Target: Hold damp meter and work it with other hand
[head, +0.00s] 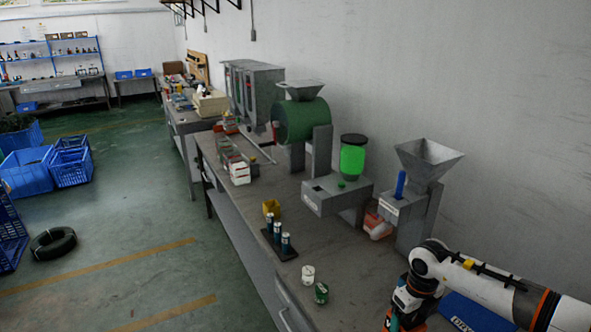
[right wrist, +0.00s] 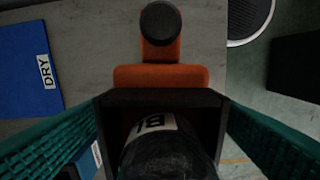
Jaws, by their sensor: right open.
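An orange and black device, which looks like the damp meter (right wrist: 160,77), lies below my right gripper in the right wrist view. It has a round black knob on an orange stem and an orange block against a black open-sided housing. A dark round piece with a partly hidden white label sits in the housing. My right gripper (right wrist: 165,140) is open, its teal fingers on either side of the housing; I cannot tell if they touch it. In the head view my right gripper (head: 397,316) is at the bottom edge. My left gripper is in neither view.
A blue mat or tray marked DRY (right wrist: 28,65) lies to the left in the right wrist view. A round dish (right wrist: 250,18) and a dark block (right wrist: 296,68) are at right. On the bench stand a white tin (head: 308,275), a green tin (head: 321,292) and a grey hopper machine (head: 415,205).

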